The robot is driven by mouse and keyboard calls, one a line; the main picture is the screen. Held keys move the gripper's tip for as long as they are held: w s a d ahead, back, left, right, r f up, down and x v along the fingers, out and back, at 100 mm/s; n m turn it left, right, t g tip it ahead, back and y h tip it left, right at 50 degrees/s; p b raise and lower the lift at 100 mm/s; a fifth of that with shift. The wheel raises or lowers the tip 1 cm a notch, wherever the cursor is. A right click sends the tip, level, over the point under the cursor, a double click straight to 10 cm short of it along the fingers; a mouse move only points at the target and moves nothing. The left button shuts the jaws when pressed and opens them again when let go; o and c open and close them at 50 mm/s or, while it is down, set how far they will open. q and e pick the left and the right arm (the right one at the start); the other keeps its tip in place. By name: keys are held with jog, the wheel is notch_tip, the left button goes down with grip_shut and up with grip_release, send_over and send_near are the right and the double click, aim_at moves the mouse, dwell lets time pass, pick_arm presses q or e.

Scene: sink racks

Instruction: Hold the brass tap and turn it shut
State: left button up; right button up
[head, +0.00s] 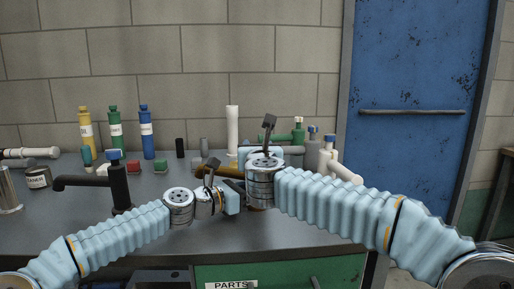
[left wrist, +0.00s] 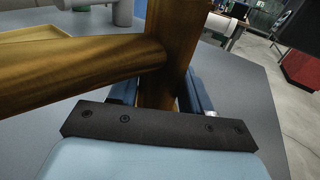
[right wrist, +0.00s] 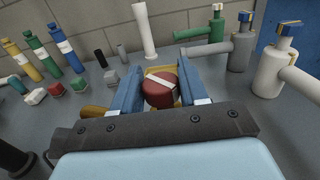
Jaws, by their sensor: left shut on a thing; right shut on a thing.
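The brass tap (head: 228,172) stands on the grey counter, mostly hidden behind my arms in the head view. In the left wrist view its upright column (left wrist: 176,40) is between the fingers of my left gripper (left wrist: 158,92), which is shut on it just beside the spout (left wrist: 70,75). In the right wrist view the tap's round red knob (right wrist: 158,94) has a white stripe, slanting across its top. My right gripper (right wrist: 160,88) is shut on this knob, one blue finger on each side. In the head view my right gripper is above and behind my left one.
Green (right wrist: 203,50), grey (right wrist: 240,45) and white (right wrist: 280,70) taps stand close on the right. A black tap (head: 120,185) stands at left, near my left arm. A white cylinder (head: 232,125) and several bottles (head: 115,132) stand behind. A blue door (head: 410,80) is at the right.

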jog(key=shift+m+h, duration=0.3)
jog(key=shift+h, duration=0.1)
jog(key=m+h, duration=0.1)
jog(key=h, duration=0.1)
jog(key=shift+a+m+h, duration=0.1)
jog(key=shift+m+h, duration=0.3)
jog(key=shift+m+g+h, duration=0.65)
jog(key=shift+m+h, duration=0.25)
jog(key=shift+h, duration=0.4)
jog(key=shift+m+g+h, duration=0.65)
jog(key=shift+m+h, duration=0.25)
jog(key=shift+h, duration=0.4)
jog(key=o, duration=0.9)
jog(key=shift+o, duration=0.2)
jog(key=v, duration=1.2)
jog(key=shift+w, duration=0.1)
